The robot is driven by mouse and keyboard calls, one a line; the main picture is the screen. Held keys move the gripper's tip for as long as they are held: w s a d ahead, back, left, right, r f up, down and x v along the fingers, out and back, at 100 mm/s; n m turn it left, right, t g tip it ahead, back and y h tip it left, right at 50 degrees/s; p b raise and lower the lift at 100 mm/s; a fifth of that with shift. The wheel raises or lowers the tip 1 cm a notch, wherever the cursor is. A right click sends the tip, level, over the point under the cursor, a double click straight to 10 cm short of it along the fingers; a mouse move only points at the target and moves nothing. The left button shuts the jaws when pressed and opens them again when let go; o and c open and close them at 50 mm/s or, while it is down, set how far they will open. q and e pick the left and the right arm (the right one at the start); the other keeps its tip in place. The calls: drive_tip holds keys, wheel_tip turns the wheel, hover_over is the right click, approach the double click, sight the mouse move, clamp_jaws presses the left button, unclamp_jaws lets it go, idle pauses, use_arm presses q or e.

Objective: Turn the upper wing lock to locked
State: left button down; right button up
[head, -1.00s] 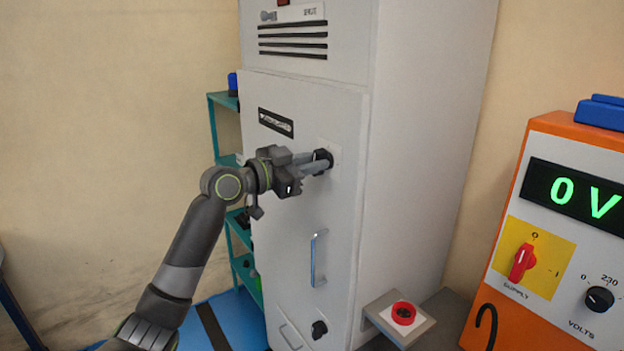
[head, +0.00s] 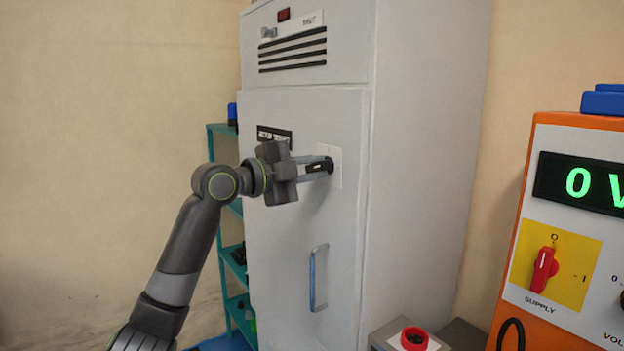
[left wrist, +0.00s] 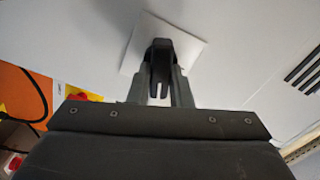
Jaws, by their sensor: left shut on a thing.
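The upper wing lock (head: 328,164) is a small black knob on a white square plate, high on the right side of the grey cabinet door (head: 280,230). My left gripper (head: 318,167) reaches it from the left and is shut on its wing, with one finger on each side. In the left wrist view the black wing lock (left wrist: 160,58) sits between the two fingers, in front of the white plate (left wrist: 188,46). The fingers hide part of the lock. My right gripper is in neither view.
A vertical door handle (head: 318,278) is below the lock. A teal shelf (head: 232,255) stands behind the cabinet on the left. An orange supply panel (head: 575,230) with a red switch (head: 544,268) stands at the right. A red ring-shaped part (head: 414,338) is low in front.

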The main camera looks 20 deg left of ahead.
use_arm(q)
drive_tip(key=shift+f+m+b, duration=0.2)
drive_tip(key=shift+m+b, duration=0.55)
drive_tip(key=shift+m, duration=1.15)
drive_tip(key=c, duration=1.3)
unclamp_jaws()
drive_tip(key=shift+s+a, duration=0.1)
drive_tip(key=b+v, duration=0.5)
drive_tip(key=v, duration=1.2)
